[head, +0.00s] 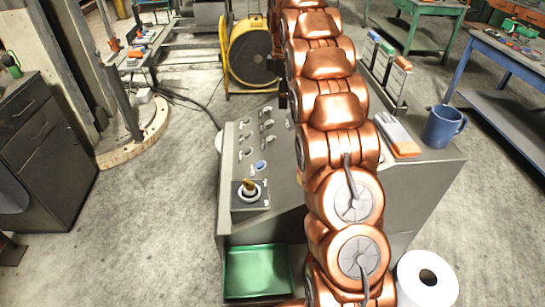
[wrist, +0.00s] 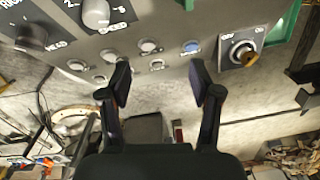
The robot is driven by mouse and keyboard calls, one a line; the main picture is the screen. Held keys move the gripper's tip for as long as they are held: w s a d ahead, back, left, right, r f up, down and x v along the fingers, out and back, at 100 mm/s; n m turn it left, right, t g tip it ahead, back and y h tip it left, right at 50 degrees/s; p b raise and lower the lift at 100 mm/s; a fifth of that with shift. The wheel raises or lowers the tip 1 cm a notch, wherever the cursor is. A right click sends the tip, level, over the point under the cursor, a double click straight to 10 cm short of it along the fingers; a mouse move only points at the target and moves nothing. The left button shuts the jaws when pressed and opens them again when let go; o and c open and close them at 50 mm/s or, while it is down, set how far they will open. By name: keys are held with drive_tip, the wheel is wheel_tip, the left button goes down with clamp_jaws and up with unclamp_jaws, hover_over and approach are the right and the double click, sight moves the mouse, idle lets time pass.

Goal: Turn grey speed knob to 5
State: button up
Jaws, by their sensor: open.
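The grey speed knob (wrist: 96,14) is at the top left of the wrist view, cut by the upper edge, with a SPEED label beside it and a few scale digits around it. Its pointer setting cannot be read. The sloped grey panel (wrist: 215,22) carries it; the panel also shows in the head view (head: 237,150), where my copper arm covers much of it and I cannot make out the knob. My gripper (wrist: 160,82) is open and empty, its fingers wide apart. The knob lies above and left of the fingers in the wrist view, apart from them.
A dark knob (wrist: 30,37) marked HEAD neighbours the speed knob. Several push buttons, one a blue button (wrist: 191,47), and a yellow-handled switch (wrist: 243,53) are on the panel. A blue mug (head: 440,127) and a white roll (head: 427,280) stand to the right.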

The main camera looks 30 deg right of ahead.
drive_tip(key=s+a+f+m+b, duration=0.1)
drive_tip(key=s+a+m+b, duration=0.1)
drive_tip(key=s+a, duration=0.4)
drive_tip(key=s+a+f+m+b, duration=0.2)
drive_tip(key=s+a, duration=0.5)
drive_tip(key=s, duration=0.5)
drive_tip(key=shift+a+m+g+b, duration=0.15)
drive_tip(key=shift+m+g+b, duration=0.25)
drive_tip(key=shift+m, duration=0.4)
drive_tip(key=s+a+f+m, duration=0.1)
drive_tip(key=s+a+f, duration=0.1)
drive_tip(key=s, duration=0.6)
drive_tip(key=s+a+f+m, duration=0.2)
drive_tip(key=s+f, duration=0.1)
drive_tip(key=s, duration=0.5)
drive_tip(key=s+a+f+m, duration=0.2)
drive_tip(key=s+a+f, duration=0.1)
drive_tip(key=s, duration=0.5)
drive_tip(key=shift+s+f+g, duration=0.15)
drive_tip(key=shift+s+g, duration=0.15)
